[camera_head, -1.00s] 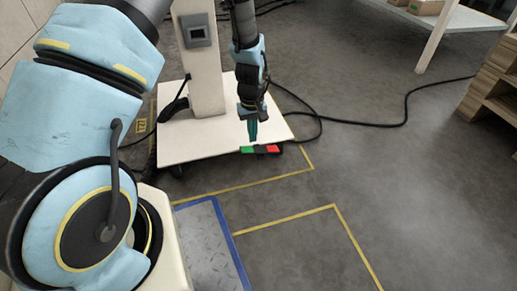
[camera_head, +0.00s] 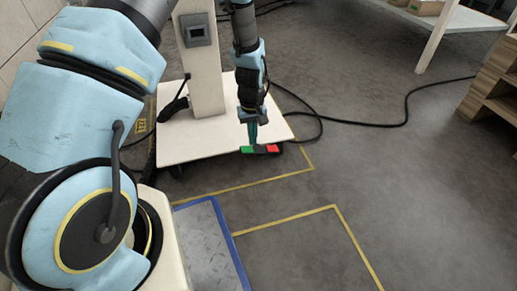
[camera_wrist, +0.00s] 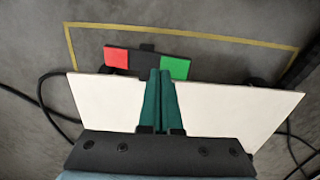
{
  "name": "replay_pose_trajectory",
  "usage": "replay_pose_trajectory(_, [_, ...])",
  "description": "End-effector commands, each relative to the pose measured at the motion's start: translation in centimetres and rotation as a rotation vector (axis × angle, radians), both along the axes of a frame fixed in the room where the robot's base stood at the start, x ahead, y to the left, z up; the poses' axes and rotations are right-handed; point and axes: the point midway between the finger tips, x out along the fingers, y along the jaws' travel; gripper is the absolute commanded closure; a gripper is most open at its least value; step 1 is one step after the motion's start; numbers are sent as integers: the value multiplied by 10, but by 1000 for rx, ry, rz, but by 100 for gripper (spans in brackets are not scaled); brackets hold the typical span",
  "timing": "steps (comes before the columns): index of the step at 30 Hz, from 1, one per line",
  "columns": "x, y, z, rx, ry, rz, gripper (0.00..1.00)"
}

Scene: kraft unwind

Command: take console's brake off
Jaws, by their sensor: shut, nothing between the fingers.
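The console is a pale column (camera_head: 204,80) on a white base plate (camera_head: 190,146). Its brake pedal, a bar with a green end (camera_head: 246,149), a black middle (camera_head: 260,149) and a red end (camera_head: 273,148), sticks out at the plate's front edge. In the wrist view the red end (camera_wrist: 117,58) is left and the green end (camera_wrist: 175,68) right. My gripper (camera_head: 252,146) points down with its teal fingers shut and empty. Its fingertips (camera_wrist: 160,72) overlap the pedal where black meets green. I cannot tell whether they touch it or which end is lower.
Yellow floor tape (camera_head: 250,185) runs in front of the console. A black cable (camera_head: 370,124) lies on the floor to the right. A wooden shelf unit (camera_head: 490,85) and a white table (camera_head: 435,40) stand at the right.

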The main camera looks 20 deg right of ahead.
Motion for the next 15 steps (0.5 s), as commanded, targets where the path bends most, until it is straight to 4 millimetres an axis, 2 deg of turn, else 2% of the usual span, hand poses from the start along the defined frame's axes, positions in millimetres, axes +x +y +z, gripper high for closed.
replay_pose_trajectory(15, [0,0,-8,0,0,0,100])
